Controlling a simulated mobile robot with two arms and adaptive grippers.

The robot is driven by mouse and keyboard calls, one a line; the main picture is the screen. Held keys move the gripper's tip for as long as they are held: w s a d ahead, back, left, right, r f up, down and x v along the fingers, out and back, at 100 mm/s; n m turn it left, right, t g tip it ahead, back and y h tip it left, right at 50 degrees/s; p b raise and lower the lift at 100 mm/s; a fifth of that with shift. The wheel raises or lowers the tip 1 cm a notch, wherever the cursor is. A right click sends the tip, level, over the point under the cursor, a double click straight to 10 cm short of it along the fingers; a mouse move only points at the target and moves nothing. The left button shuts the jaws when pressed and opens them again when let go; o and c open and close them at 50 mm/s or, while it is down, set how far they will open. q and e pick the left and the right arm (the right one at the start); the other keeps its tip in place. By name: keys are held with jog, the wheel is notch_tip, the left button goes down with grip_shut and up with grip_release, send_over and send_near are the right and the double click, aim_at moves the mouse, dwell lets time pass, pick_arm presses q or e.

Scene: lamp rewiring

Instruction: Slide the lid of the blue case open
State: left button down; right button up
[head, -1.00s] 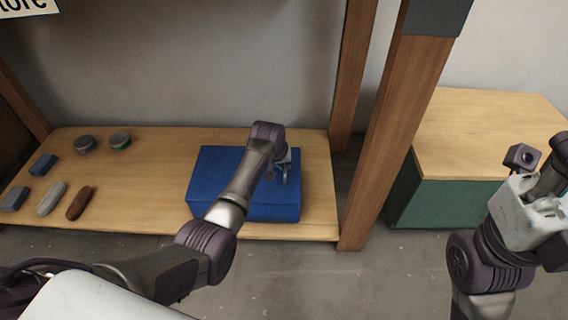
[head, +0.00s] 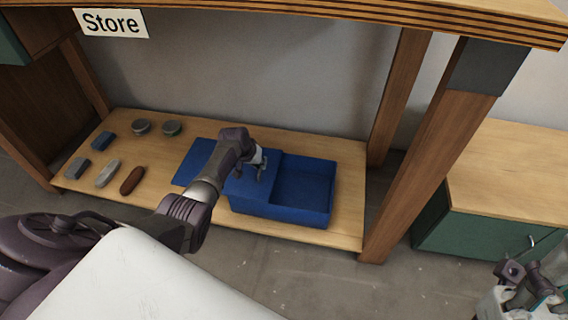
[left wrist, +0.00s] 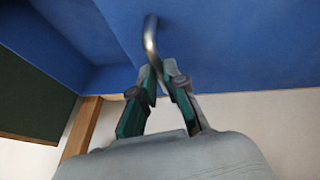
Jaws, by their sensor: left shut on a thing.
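The blue case (head: 282,211) sits on a low wooden shelf. Its right part is open, showing an empty-looking blue interior (head: 305,185). Its flat blue lid (head: 194,163) is shifted left and sticks out past the case's left side. My left gripper (head: 262,168) is over the lid, and my arm hides part of it. In the left wrist view, the teal-padded fingers of the left gripper (left wrist: 156,88) are shut on a curved metal handle (left wrist: 151,38) on the lid (left wrist: 230,45). My right gripper (head: 527,282) is at the lower right, away from the case, partly cut off.
Several small items lie on the shelf (head: 345,220) left of the lid, including two round tins (head: 141,126) and a brown oval piece (head: 132,180). A wooden post (head: 430,150) stands right of the case. A green cabinet (head: 480,220) is farther right. A "Store" sign (head: 111,23) hangs above.

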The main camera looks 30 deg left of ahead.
pick_arm(q)
jog(key=a, duration=0.2)
jog(key=s+a, duration=0.1)
jog(key=a, duration=0.3)
jog(key=shift+s+a, duration=0.15)
jog(key=shift+s, duration=0.25)
jog(key=c, duration=1.2)
grip_release()
jog(key=v, duration=1.2)
jog(key=shift+w, duration=0.1)
